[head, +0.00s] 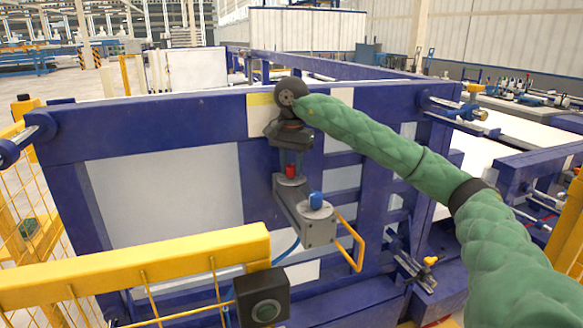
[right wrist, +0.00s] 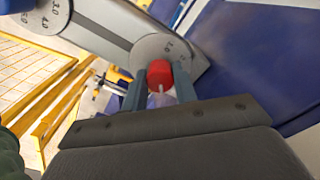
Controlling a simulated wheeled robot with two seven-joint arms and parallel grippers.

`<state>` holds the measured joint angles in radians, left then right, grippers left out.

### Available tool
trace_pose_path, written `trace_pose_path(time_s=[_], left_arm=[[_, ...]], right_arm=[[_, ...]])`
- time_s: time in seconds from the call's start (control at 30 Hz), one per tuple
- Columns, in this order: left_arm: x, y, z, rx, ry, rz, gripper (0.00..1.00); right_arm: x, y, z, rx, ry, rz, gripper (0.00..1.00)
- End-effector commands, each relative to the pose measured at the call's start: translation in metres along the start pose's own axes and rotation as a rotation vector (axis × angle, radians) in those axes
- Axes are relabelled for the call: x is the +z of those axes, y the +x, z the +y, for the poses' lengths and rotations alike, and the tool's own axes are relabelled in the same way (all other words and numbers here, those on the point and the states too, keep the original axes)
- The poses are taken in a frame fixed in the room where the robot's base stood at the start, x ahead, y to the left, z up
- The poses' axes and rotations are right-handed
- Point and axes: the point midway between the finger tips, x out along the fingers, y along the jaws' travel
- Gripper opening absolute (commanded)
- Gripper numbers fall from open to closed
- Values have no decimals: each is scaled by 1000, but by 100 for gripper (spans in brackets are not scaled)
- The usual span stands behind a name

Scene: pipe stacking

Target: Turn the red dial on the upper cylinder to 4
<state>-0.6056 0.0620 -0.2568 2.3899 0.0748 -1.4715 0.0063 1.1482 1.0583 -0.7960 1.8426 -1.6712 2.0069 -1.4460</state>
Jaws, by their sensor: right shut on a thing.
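The red dial (head: 291,171) sits on the round grey upper end (head: 290,181) of a grey box-shaped unit on the blue frame. In the right wrist view the red dial (right wrist: 160,74) is between the two fingers, and part of a number scale shows on the grey disc (right wrist: 158,48). My right gripper (head: 291,164) comes down from above and is shut on the red dial. The dial's exact setting cannot be read. A blue dial (head: 316,200) sits on the lower, nearer end of the same unit. My left gripper is not in view.
A yellow handle (head: 350,243) sticks out right of the unit. A yellow rail (head: 140,265) and a black box with a green button (head: 264,311) stand in front at lower left. The blue frame (head: 180,118) spans behind.

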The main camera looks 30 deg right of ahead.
Motion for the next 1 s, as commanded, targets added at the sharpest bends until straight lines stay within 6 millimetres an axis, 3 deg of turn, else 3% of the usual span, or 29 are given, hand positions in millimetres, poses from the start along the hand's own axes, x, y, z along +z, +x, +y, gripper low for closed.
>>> trace_pose_path(time_s=[0.43, 0.47, 0.53, 1.0], left_arm=[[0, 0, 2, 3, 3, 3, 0], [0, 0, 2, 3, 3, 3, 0], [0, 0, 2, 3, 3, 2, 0], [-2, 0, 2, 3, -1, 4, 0]], right_arm=[[-1, -1, 0, -2, 10, 1, 5], [-1, -1, 0, -2, 10, 1, 34], [-1, -1, 0, -1, 10, 1, 48], [0, -7, 0, -1, 9, 2, 50]])
